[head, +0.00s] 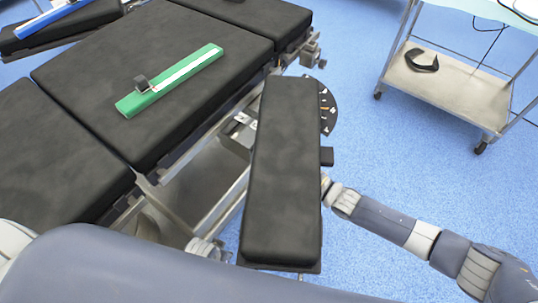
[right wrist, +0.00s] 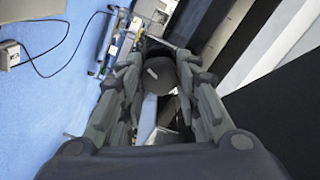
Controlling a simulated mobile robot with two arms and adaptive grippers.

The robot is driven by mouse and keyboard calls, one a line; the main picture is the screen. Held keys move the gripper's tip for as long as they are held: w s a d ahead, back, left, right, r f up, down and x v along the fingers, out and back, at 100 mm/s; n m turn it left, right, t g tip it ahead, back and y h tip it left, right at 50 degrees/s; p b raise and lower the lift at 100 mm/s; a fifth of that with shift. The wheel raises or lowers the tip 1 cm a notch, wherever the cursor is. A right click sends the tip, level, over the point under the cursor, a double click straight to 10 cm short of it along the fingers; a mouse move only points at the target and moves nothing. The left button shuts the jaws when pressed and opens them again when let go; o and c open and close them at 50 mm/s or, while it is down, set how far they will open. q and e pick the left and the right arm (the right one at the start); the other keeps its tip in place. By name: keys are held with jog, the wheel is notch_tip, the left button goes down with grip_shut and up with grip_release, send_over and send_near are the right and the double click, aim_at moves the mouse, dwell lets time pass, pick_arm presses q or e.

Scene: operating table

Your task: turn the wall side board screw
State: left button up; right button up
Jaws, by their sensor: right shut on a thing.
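The side board (head: 282,170) is a long black padded board beside the operating table in the head view. A black dial with light marks (head: 327,106) shows at its far right edge. In the right wrist view, the fingers of my right gripper (right wrist: 162,88) stand on either side of a dark round knob (right wrist: 160,74), which looks like the side board screw, and are shut on it. The head view does not show this gripper; my right arm reaches in from the lower right and ends behind the board's right edge. My left gripper is not in view.
The operating table (head: 75,150) has black pads and metal side rails. A green and white board (head: 170,80) with a dark strap lies on it. A wheeled metal cart (head: 450,88) stands at the upper right. Blue floor (head: 400,150) is open between cart and side board.

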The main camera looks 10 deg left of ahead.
jog(key=o, duration=1.1)
jog(key=shift+c, duration=0.2)
jog(key=v, duration=1.2)
jog(key=shift+f, duration=0.1)
